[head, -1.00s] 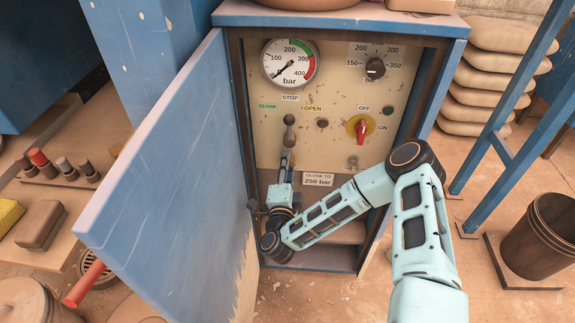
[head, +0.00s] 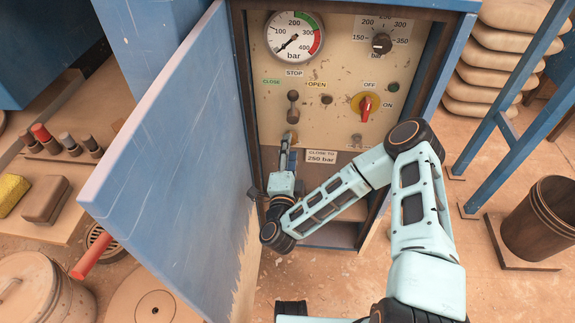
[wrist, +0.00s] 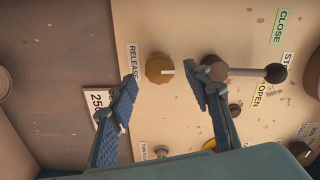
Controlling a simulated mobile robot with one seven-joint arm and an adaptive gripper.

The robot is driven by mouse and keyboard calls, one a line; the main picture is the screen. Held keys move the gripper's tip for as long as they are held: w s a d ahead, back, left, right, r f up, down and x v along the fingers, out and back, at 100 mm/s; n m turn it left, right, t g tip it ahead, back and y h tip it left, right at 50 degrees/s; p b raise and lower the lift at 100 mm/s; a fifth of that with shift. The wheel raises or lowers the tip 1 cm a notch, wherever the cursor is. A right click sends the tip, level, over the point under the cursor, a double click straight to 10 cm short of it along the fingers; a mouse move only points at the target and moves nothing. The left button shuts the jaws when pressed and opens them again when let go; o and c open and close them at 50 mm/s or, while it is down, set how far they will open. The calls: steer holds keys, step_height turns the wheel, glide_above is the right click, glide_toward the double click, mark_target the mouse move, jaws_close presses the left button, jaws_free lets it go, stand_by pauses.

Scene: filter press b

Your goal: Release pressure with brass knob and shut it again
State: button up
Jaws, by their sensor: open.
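The brass knob (wrist: 160,69) is a round yellow-brown knob with a pale mark, beside the RELEASE label (wrist: 134,62) on the cream panel in the wrist view. My gripper (wrist: 164,98) is open, with one finger on either side of the line to the knob. The fingertips look just short of it, and I see no grip on it. In the head view my gripper (head: 287,142) is at the lower panel and hides the knob. The pressure gauge (head: 295,36) has its needle at the low end.
The dark-balled lever (head: 293,108) is close above my gripper, and the right finger overlaps its base in the wrist view. A red switch (head: 366,105) and black dial (head: 381,43) are to the right. The open blue door (head: 165,160) stands close on the left.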

steer(key=s, duration=0.8)
steer(key=shift+a, duration=0.15)
steer(key=shift+s, duration=0.1)
stand_by(0.5)
